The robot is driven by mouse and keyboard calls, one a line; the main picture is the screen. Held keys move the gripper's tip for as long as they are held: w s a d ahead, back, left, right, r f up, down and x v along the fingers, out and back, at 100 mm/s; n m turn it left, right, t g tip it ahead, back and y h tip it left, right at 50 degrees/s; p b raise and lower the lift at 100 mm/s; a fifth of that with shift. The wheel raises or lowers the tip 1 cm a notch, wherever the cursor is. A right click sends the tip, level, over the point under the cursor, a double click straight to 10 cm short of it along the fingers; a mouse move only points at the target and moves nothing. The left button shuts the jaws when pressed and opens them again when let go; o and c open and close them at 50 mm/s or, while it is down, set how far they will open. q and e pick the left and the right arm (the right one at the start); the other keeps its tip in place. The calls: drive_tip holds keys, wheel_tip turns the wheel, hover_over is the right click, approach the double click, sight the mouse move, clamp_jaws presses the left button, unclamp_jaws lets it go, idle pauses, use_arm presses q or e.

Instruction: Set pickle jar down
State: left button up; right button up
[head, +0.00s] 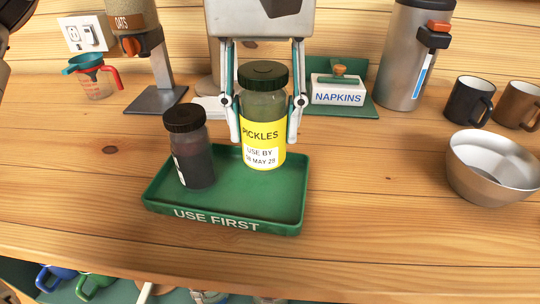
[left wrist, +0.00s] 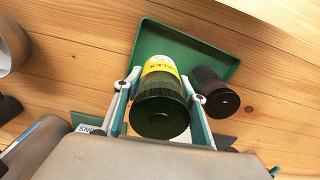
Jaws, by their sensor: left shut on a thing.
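The pickle jar (head: 263,125) has a dark green lid and a yellow label reading PICKLES, USE BY 08 MAY 28. My left gripper (head: 264,138) is shut on it, one finger on each side. The jar is upright over the back right part of the green USE FIRST tray (head: 245,207); I cannot tell whether its base touches the tray floor. In the left wrist view the jar's lid (left wrist: 160,114) shows between the fingers, with the tray (left wrist: 185,42) beyond. My right gripper does not show.
A dark jar with a black lid (head: 190,148) stands in the tray's left part. A napkin box (head: 338,90), a steel dispenser (head: 405,55), two mugs and a metal bowl (head: 492,170) are to the right. The counter between tray and bowl is clear.

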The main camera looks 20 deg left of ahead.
sight(264, 155)
use_arm(q)
drive_tip(key=shift+f, duration=0.95)
drive_tip(key=shift+f+b, duration=0.3)
drive_tip(key=shift+f, duration=0.1)
wheel_tip(264, 155, down, 3)
drive_tip(key=shift+r+b, duration=0.15)
drive_tip(key=shift+b, duration=0.35)
drive_tip(key=shift+f, duration=0.2)
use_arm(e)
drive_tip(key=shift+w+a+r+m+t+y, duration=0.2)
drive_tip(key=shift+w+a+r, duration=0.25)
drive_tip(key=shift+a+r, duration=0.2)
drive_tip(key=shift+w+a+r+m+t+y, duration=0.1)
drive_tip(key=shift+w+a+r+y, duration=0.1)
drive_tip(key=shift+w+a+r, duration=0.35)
use_arm(q)
drive_tip(key=o, duration=1.2)
drive_tip(key=shift+f, duration=0.15)
drive_tip(key=shift+o, duration=1.3)
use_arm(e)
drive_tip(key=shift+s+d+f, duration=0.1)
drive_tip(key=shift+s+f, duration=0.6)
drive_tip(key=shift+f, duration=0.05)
